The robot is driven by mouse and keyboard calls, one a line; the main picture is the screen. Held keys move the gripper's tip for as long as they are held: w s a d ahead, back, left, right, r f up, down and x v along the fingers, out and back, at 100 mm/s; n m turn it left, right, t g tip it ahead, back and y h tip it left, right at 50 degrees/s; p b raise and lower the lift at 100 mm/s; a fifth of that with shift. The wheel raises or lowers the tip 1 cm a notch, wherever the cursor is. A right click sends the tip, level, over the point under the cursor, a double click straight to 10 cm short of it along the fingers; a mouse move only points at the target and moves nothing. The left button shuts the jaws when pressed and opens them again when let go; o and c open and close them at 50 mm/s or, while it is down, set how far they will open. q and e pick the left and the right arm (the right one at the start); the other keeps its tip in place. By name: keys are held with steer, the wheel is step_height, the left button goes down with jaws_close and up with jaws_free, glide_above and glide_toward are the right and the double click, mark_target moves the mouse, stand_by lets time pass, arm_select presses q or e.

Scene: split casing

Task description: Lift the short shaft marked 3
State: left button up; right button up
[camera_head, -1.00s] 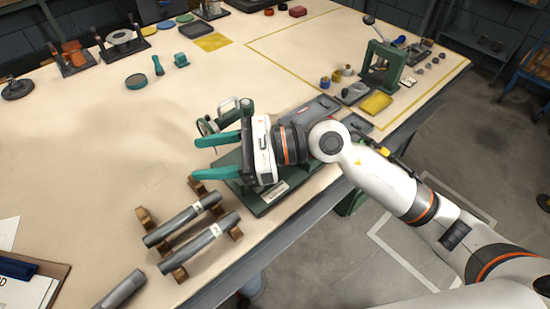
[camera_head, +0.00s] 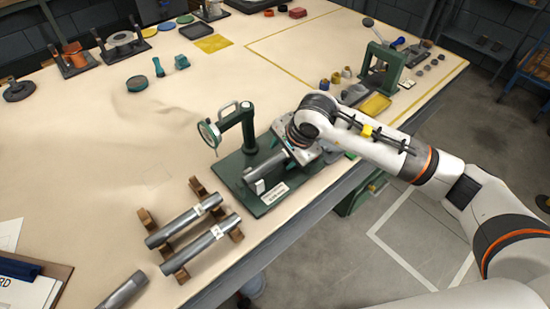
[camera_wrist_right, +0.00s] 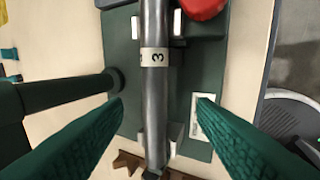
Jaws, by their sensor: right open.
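The shaft marked 3 (camera_wrist_right: 155,85) is a grey metal bar with a pale band reading 3. It rests on pale supports on a dark green base; its near end also shows in the head view (camera_head: 265,171). My right gripper (camera_wrist_right: 159,103) is open above it, its green fingers on either side of the shaft with gaps between. In the head view my right wrist hides the fingers and most of the shaft. My left gripper is not in view.
A green stand with a dial gauge (camera_head: 210,132) rises left of the shaft on the green base (camera_head: 236,167). Two grey shafts (camera_head: 185,221) (camera_head: 200,246) lie on wooden rests nearer me. A red knob (camera_wrist_right: 203,5) is close to the shaft's far end. The table's left middle is clear.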

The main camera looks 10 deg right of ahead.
mark_target(276, 158)
steer(key=shift+w+p+x, duration=0.1)
steer(key=shift+p+x, duration=0.35)
steer(key=shift+x, duration=0.9)
steer(key=shift+w+p+x, duration=0.15)
steer(key=shift+p+x, duration=0.25)
steer(key=shift+x, duration=0.95)
steer(key=shift+r, duration=0.15)
jaws_close()
steer(key=shift+w+a+r, duration=0.1)
steer(key=shift+r, duration=0.05)
